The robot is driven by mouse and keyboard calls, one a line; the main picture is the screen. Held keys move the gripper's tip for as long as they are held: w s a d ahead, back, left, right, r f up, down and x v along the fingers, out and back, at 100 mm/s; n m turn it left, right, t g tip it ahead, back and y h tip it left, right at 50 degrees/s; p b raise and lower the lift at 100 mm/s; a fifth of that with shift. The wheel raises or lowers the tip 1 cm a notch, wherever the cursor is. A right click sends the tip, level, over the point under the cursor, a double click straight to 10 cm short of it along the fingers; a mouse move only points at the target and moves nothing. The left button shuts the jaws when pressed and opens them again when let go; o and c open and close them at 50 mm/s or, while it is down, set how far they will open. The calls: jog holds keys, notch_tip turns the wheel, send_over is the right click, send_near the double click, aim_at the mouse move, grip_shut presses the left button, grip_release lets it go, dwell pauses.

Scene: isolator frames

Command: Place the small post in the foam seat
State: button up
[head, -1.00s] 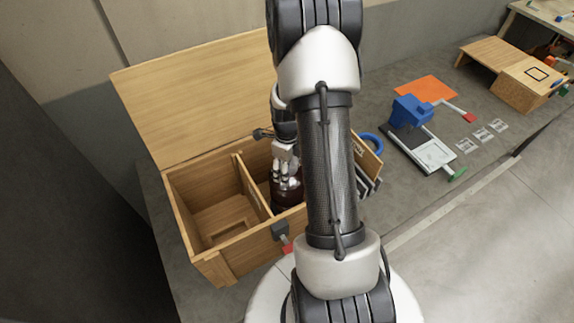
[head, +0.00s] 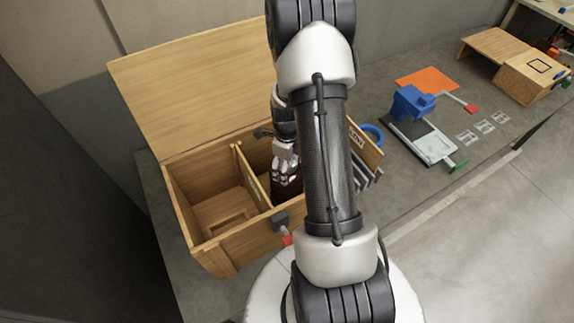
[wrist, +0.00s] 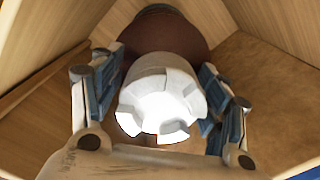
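The box's right-hand compartment holds a dark red-brown round piece (head: 289,191), which I take to be the post; its lower part is hidden. In the wrist view its rounded brown body (wrist: 165,33) lies beyond a bright white, notched top (wrist: 160,92). My gripper (wrist: 163,75) reaches down into this compartment, its blue-padded fingers on either side of the white top. Narrow gaps seem to show beside it, so the fingers look open around it. My gripper (head: 286,175) also shows in the head view, partly behind my arm. I cannot make out a foam seat.
The wooden box (head: 228,248) has its lid (head: 190,80) up and a divider (head: 250,180); its left compartment looks empty. A blue clamp-like fixture (head: 411,101), an orange sheet (head: 427,80) and a wooden stand (head: 530,85) are to the right. My arm hides the middle.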

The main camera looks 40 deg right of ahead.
dwell(0.3)
notch_tip(320, 180, up, 11)
jog(key=p, duration=0.3)
jog(key=shift+r, duration=0.7)
jog(key=s+a+r+n+t, duration=0.2)
jog(key=a+r+n, duration=1.05)
jog(key=r, duration=0.35)
jog(key=s+a+r+n+t, duration=0.1)
jog(key=s+a+r+n, duration=0.1)
jog(key=n, duration=0.4)
jog(key=s+a+r+n, duration=0.3)
jog(key=s+a+n, duration=0.2)
jog(key=s+n, duration=0.1)
jog(key=s+a+r+n+t, duration=0.1)
jog(key=s+a+r+n, duration=0.1)
jog(key=s+a+n, duration=0.2)
jog(key=shift+s+r+n+t, duration=0.15)
jog(key=shift+s+r+n, duration=0.05)
jog(key=shift+n, duration=0.7)
jog(key=shift+s+r+n+t, duration=0.15)
jog(key=shift+s+n, duration=0.05)
jog(key=shift+n, duration=0.65)
